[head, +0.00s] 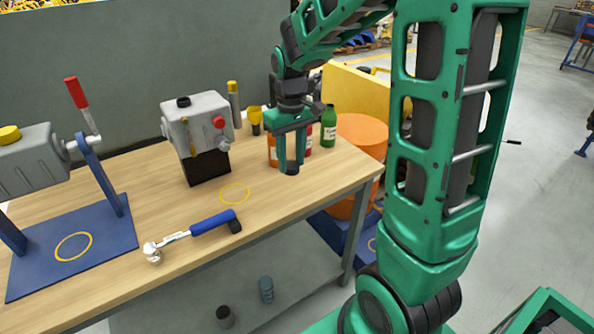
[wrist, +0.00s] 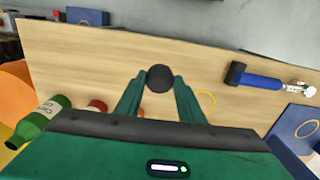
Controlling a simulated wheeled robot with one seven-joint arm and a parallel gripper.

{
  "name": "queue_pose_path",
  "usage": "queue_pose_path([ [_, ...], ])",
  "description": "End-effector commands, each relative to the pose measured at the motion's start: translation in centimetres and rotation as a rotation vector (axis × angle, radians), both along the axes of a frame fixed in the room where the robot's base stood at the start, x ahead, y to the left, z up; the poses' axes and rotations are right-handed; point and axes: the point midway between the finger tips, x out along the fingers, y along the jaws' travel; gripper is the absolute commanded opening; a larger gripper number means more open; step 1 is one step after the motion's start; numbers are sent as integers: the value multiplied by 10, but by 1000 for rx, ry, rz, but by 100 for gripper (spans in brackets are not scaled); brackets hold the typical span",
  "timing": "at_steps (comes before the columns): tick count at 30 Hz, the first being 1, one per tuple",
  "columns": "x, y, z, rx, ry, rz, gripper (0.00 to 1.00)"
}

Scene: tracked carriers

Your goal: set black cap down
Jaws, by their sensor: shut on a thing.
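The black cap (head: 292,169) is a small dark round piece at the tips of my gripper (head: 291,165), over the right part of the wooden table (head: 300,190). In the wrist view the black cap (wrist: 160,78) sits between the two green fingertips (wrist: 159,84), and my gripper is shut on it. I cannot tell whether the cap touches the table top. A yellow ring (head: 235,194) is marked on the table, left of the cap in the head view; it shows to the right of the fingers in the wrist view (wrist: 206,102).
A grey machine on a black block (head: 207,168) stands left of my gripper. A blue-handled tool (head: 212,223) lies near the front edge. A green bottle (head: 328,126) and red and orange containers stand behind my gripper. A blue stand (head: 110,240) is at the left.

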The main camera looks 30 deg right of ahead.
Motion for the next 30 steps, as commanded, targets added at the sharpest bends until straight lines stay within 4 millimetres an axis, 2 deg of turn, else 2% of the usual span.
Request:
queue_pose_path([
  [1,3,-11,-7,0,3,-6,13],
  [9,16,-61,-39,0,2,-4,13],
  [13,21,-79,-50,1,2,-2,13],
  [20,24,-89,-59,1,1,2,13],
  [30,24,-88,-96,0,1,2,13],
])
